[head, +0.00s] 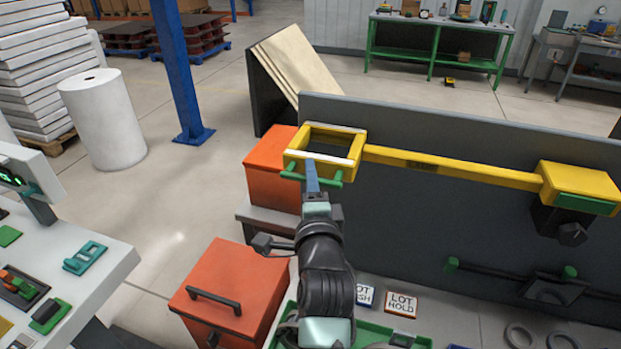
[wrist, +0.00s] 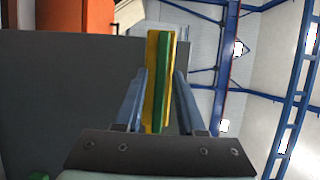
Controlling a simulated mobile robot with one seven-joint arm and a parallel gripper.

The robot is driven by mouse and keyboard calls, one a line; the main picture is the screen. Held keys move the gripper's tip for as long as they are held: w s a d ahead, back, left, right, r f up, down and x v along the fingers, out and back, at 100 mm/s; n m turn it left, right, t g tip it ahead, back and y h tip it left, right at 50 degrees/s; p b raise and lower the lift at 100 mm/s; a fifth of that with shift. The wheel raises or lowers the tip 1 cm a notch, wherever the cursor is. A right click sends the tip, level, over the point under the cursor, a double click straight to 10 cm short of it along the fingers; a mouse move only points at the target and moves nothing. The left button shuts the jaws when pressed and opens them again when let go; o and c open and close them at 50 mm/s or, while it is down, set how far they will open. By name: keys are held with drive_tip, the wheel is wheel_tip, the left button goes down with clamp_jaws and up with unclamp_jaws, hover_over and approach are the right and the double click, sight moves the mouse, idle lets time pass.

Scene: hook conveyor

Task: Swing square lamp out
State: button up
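The square lamp (head: 290,155) is a yellow square frame with a pale front edge, at the left end of a long yellow arm (head: 450,167). A green handle bar (head: 325,178) runs along its near lower side. My gripper (head: 311,168) points up at this near side. In the wrist view, a yellow and green bar (wrist: 158,85) of the lamp stands between the two blue fingers of my gripper (wrist: 160,75). Gaps show beside the bar, so the fingers look open around it. The exact contact is hidden in the head view.
The yellow arm joins a yellow pivot block (head: 580,185) with a dark knob on the grey panel (head: 450,130). Orange boxes (head: 240,290) stand left of my arm. A control desk (head: 80,270) is at the far left. Open floor lies behind, at upper left.

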clamp_jaws()
idle(1.2)
